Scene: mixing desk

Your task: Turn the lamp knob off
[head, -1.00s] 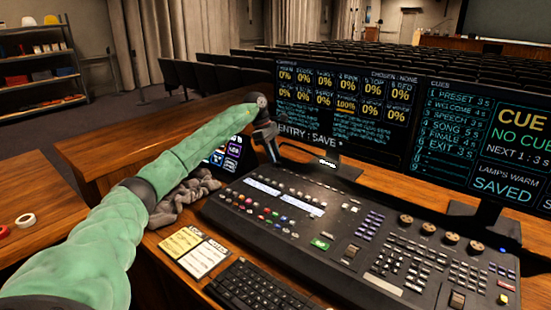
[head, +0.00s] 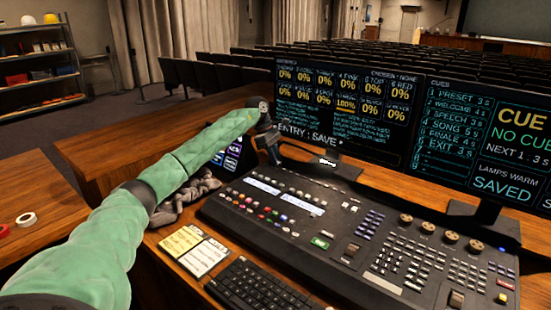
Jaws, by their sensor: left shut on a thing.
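My left gripper (head: 270,147) is at the end of my green-sleeved arm, pointing down behind the back left corner of the mixing desk (head: 390,240). It is beside the small lit panel (head: 230,156). Its jaws are shut on what seems to be the lamp knob, which the fingers and wrist hide. I cannot see which way the knob points. My right gripper is not in view.
Two monitors (head: 345,112) stand close to the right of the left gripper. A crumpled grey cloth (head: 185,200) lies under my left forearm. Note cards (head: 194,250) and a keyboard (head: 262,290) lie in front. The wooden side desk (head: 45,190) is mostly clear.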

